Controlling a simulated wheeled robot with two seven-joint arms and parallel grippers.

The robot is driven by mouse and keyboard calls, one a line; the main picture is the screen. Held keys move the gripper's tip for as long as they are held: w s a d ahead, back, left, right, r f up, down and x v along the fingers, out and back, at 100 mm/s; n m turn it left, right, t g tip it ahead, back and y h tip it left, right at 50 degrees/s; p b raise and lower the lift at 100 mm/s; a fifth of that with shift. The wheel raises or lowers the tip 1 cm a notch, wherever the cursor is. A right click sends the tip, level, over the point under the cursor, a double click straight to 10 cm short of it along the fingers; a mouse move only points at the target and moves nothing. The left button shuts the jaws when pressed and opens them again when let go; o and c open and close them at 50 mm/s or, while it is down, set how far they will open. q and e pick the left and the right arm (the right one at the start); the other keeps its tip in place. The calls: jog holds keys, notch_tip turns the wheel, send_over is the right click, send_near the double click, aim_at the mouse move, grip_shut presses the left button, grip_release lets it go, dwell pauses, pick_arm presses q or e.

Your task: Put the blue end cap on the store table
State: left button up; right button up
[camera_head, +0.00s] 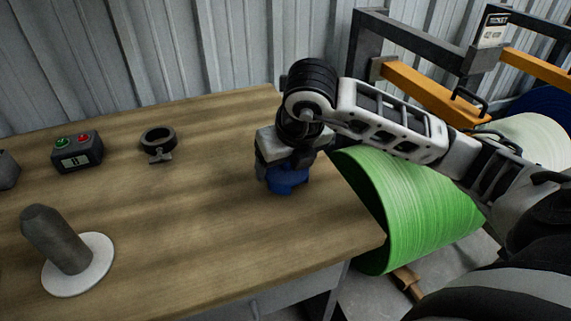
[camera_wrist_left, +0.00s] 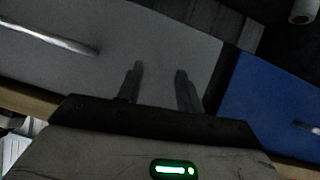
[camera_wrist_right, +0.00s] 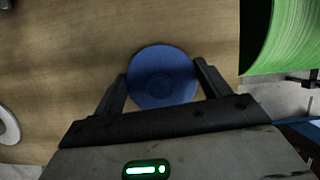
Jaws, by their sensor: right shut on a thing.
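The blue end cap (camera_head: 287,179) is at the right part of the wooden table (camera_head: 205,215) in the head view, under my right gripper (camera_head: 283,172). In the right wrist view the cap (camera_wrist_right: 161,76) is a round blue disc between the two fingers of the right gripper (camera_wrist_right: 162,82), which is shut on it. The cap is at or just above the table top; I cannot tell whether it touches. My left gripper (camera_wrist_left: 158,80) shows only in the left wrist view, with its fingers apart and nothing between them.
A dark control box (camera_head: 77,151), a dark ring clamp (camera_head: 158,144) and a grey cylinder (camera_head: 56,240) on a white disc (camera_head: 93,274) stand on the table's left part. A big green roll (camera_head: 415,205) is beside the table's right edge. The table's middle is clear.

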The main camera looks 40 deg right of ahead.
jog(key=shift+f, duration=0.2)
jog(key=shift+f+b, duration=0.25)
jog(key=shift+b, duration=0.05)
jog(key=o, duration=1)
jog(key=shift+r, duration=0.1)
jog(key=shift+r+p, duration=0.2)
jog(key=shift+p, duration=0.15)
pick_arm(q)
jog(key=shift+r+p, duration=0.35)
jog(key=shift+p, duration=0.7)
pick_arm(e)
jog(key=v, duration=1.2)
